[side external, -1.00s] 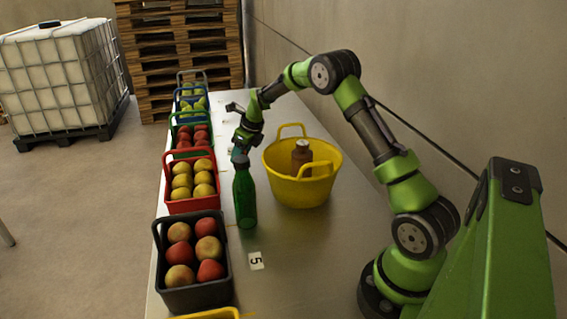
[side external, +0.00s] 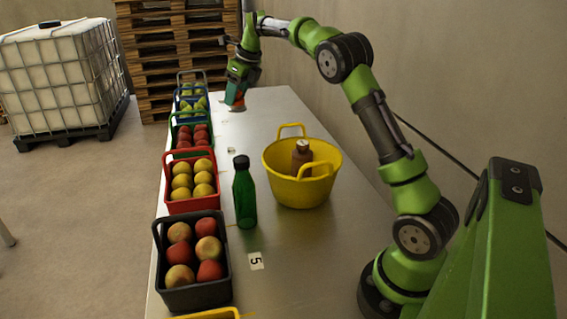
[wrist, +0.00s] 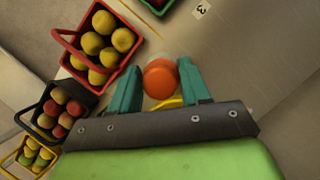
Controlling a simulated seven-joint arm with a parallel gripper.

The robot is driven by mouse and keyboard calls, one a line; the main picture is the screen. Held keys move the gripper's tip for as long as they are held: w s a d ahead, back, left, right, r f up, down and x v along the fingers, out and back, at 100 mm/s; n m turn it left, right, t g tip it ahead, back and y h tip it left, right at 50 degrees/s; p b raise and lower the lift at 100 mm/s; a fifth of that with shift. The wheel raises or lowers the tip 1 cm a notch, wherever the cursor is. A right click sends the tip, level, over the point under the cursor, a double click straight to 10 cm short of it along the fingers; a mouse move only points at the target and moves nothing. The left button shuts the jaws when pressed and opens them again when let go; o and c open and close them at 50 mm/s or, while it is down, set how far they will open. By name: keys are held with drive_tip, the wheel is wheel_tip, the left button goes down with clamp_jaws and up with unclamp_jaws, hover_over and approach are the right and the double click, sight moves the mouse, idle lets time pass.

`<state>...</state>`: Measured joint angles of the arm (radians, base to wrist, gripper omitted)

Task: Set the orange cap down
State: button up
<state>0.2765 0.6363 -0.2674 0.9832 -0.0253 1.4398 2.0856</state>
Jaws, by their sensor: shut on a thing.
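The orange cap (wrist: 160,80) is between the two teal fingers of my gripper (wrist: 158,88) in the wrist view, and the gripper is shut on it. In the side view my gripper (side external: 236,98) is over the far end of the table, beside the far fruit baskets. The cap shows there only as a small reddish patch (side external: 239,106) under the fingers. I cannot tell whether it touches the table. The green bottle (side external: 245,197) stands upright on the table with a dark top, well away from my gripper.
A yellow tub (side external: 300,192) holding a brown bottle (side external: 302,157) stands right of the green bottle. Fruit baskets, including a red one (side external: 204,206) and a black one (side external: 221,275), line the left edge. The metal table (side external: 290,270) has bare room near its front and far end.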

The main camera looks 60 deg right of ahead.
drive_tip(key=s+a+n+g+y, duration=0.3)
drive_tip(key=s+a+n+g, duration=0.5)
drive_tip(key=s+a+n, duration=1.85)
drive_tip(key=shift+m, duration=0.35)
drive_tip(key=f, duration=0.6)
drive_tip(key=s+a+f, duration=0.1)
drive_tip(key=f, duration=0.5)
drive_tip(key=s+f, duration=0.1)
drive_tip(key=f, duration=0.5)
drive_tip(key=shift+a+f, duration=0.3)
drive_tip(key=shift+a, duration=0.05)
drive_tip(key=shift+w+f, duration=0.1)
drive_tip(key=shift+f, duration=2.15)
drive_tip(key=shift+f, duration=0.1)
drive_tip(key=o, duration=1.1)
drive_tip(key=shift+o, duration=0.2)
